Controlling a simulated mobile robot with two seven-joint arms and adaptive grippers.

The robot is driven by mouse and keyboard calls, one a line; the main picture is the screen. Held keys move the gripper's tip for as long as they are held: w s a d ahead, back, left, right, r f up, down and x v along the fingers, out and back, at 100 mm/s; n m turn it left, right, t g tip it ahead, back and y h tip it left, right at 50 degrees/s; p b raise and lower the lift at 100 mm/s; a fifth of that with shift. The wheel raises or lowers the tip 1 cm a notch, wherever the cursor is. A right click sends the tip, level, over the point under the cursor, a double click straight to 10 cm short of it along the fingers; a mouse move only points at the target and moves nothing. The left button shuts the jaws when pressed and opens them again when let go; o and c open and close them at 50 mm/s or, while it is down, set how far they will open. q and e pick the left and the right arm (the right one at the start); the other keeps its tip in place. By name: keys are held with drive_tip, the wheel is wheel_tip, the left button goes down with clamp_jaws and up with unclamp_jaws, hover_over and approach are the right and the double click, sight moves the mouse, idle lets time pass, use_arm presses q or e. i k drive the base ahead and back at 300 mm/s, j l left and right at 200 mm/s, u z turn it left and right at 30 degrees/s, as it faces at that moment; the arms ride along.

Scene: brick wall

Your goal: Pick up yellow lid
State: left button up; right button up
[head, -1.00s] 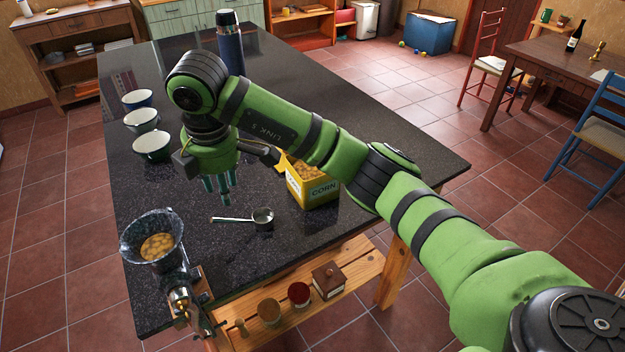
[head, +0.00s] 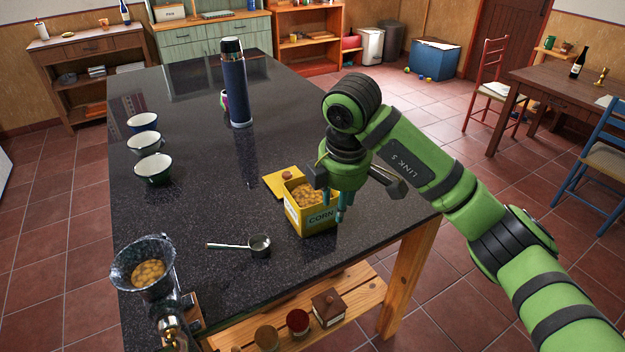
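The yellow lid (head: 272,184) lies on the dark worktop just behind and left of the yellow corn canister (head: 322,219), with a small brown knob on it. Part of the lid is hidden behind the canister. The canister is open at the top and full of corn. My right gripper (head: 342,214) points down beside the canister's right side, to the right of the lid and apart from it. My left gripper is out of view.
Several bowls (head: 153,168) stand along the left edge. A tall blue flask (head: 235,88) stands farther back. The worktop's middle is clear.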

sight(275, 181)
drive_tip(key=i+l+u, duration=0.15)
drive_tip(key=i+u, duration=0.3)
drive_tip(key=i+l+u, duration=0.25)
drive_tip(key=i+u, duration=0.25)
drive_tip(key=k, duration=0.1)
